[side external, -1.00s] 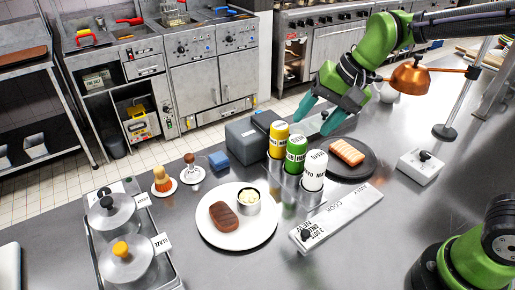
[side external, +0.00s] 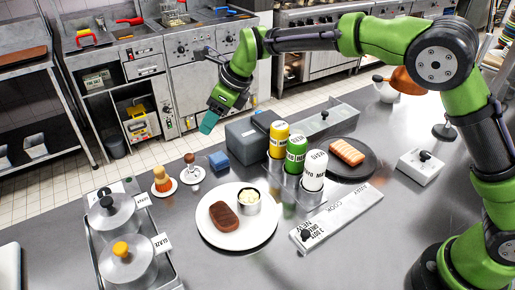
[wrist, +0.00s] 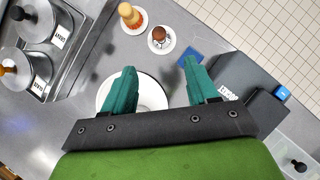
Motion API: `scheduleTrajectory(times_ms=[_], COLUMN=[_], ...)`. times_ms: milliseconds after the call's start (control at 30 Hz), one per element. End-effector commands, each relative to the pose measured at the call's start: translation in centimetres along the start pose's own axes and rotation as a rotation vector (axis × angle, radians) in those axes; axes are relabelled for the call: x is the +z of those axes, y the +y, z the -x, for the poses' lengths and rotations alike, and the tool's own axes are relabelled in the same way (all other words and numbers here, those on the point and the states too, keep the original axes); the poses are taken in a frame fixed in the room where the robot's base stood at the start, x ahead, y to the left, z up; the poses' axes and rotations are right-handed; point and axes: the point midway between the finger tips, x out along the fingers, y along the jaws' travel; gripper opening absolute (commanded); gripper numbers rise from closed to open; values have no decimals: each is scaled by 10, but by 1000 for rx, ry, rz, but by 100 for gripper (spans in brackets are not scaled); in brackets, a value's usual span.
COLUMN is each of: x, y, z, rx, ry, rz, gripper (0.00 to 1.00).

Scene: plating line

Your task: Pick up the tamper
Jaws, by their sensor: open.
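The tamper (side external: 189,160) has a dark brown knob and a pale base. It stands upright on a small white saucer (side external: 199,177) at the back left of the steel counter. In the wrist view the tamper (wrist: 159,34) is at the top, seen from above, beyond my fingertips. My gripper (side external: 208,122) hangs above the back edge of the counter, above and slightly right of the tamper in the side view. Its two teal fingers are apart and nothing is between them in the wrist view (wrist: 168,85).
An orange-and-cream brush (side external: 162,180) stands on a saucer left of the tamper. A blue sponge (side external: 219,160) and a grey box (side external: 245,141) are to its right. A plate (side external: 262,232) with meat is in front. Lidded pots (side external: 115,217) stand at left.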

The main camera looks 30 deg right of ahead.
Motion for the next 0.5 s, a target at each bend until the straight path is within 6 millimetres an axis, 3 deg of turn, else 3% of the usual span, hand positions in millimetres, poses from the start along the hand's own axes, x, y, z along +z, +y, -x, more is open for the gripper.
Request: scheduleTrajectory(times_ms=[300, 500], x=[-1, 0], y=[0, 0], z=[-70, -90], rx=[1, 0], ry=[3, 0], rz=[2, 3], gripper=[58, 58])
